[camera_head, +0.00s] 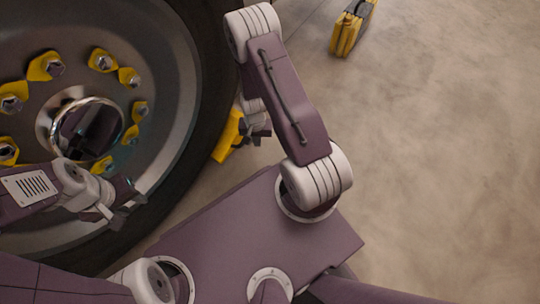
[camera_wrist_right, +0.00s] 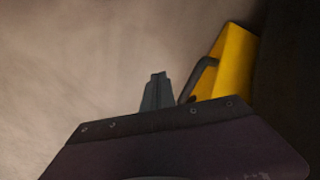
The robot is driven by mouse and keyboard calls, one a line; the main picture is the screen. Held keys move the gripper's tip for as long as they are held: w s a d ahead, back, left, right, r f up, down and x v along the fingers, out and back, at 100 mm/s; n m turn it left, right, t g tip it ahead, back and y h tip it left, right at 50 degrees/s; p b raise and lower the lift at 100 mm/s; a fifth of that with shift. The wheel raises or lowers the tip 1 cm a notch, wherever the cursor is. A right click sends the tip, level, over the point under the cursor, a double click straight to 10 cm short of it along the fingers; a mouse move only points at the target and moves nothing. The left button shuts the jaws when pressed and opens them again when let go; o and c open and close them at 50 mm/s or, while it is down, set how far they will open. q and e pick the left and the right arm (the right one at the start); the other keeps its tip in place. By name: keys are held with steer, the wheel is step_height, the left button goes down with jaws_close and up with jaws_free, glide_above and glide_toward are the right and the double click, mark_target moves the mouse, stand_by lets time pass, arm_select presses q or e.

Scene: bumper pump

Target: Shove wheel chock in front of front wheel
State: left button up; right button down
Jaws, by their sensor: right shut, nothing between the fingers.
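The yellow wheel chock (camera_head: 228,138) lies on the floor close against the tread of the big wheel (camera_head: 190,60), partly hidden behind my right gripper. In the right wrist view the chock (camera_wrist_right: 236,65) is at the upper right with a dark handle, beside the dark tyre (camera_wrist_right: 290,75). My right gripper (camera_head: 263,133) is shut and empty, right beside the chock; its fingers (camera_wrist_right: 158,92) show left of the handle. Whether they touch the chock I cannot tell. My left gripper (camera_head: 128,205) is in front of the wheel's lower right side, its fingers apart and empty.
A second yellow block with a dark handle (camera_head: 352,28) stands on the floor at the top. The wheel hub (camera_head: 88,130) has several yellow nut markers around it. The concrete floor to the right is clear.

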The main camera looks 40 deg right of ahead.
step_height(320, 180, up, 7)
steer(key=p, duration=0.6)
stand_by(0.6)
